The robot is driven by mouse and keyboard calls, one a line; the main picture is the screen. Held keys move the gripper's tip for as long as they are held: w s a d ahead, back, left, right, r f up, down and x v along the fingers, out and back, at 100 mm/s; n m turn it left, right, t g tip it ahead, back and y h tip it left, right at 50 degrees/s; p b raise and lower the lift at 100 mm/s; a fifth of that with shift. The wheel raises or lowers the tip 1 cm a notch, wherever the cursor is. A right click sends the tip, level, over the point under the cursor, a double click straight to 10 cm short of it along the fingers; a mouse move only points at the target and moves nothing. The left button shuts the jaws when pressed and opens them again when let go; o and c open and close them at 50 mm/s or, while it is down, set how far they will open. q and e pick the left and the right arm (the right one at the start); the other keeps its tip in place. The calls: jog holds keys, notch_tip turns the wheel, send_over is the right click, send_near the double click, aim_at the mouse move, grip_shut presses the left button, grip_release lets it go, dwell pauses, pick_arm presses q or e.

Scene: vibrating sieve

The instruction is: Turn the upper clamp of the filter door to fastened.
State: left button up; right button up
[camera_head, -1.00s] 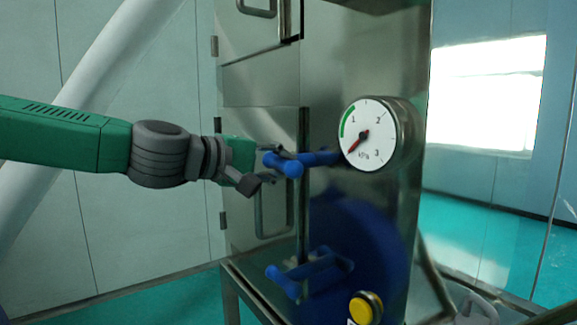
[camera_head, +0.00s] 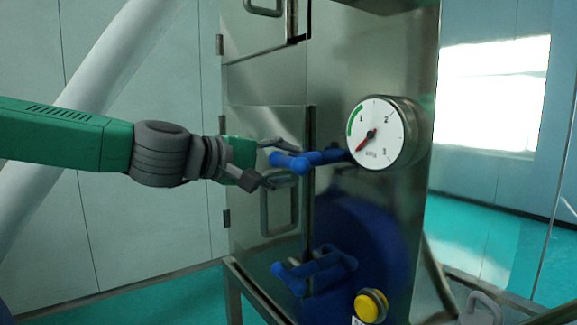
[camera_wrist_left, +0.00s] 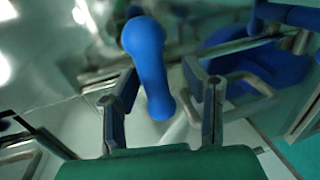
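The upper clamp (camera_head: 304,160) is a blue handle at the edge of the metal filter door (camera_head: 262,190). Its knobbed end points left, toward my left gripper (camera_head: 275,163). The gripper is open, with one finger above the clamp's end and one below it. In the left wrist view the blue clamp (camera_wrist_left: 150,70) stands between the two spread fingers of the left gripper (camera_wrist_left: 165,95), with gaps on both sides. The lower blue clamp (camera_head: 315,270) sits further down the same door edge. My right gripper is not in view.
A round pressure gauge (camera_head: 380,134) sticks out just right of the upper clamp. A yellow button (camera_head: 370,305) is low on the cabinet front. A door handle (camera_head: 265,215) is below my left gripper. Open space lies left of the cabinet.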

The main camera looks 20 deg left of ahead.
pick_arm(q)
jog(key=shift+w+a, duration=0.1)
jog(key=shift+a, duration=0.1)
jog(key=v, duration=0.7)
jog(key=shift+s, duration=0.2)
dwell(0.4)
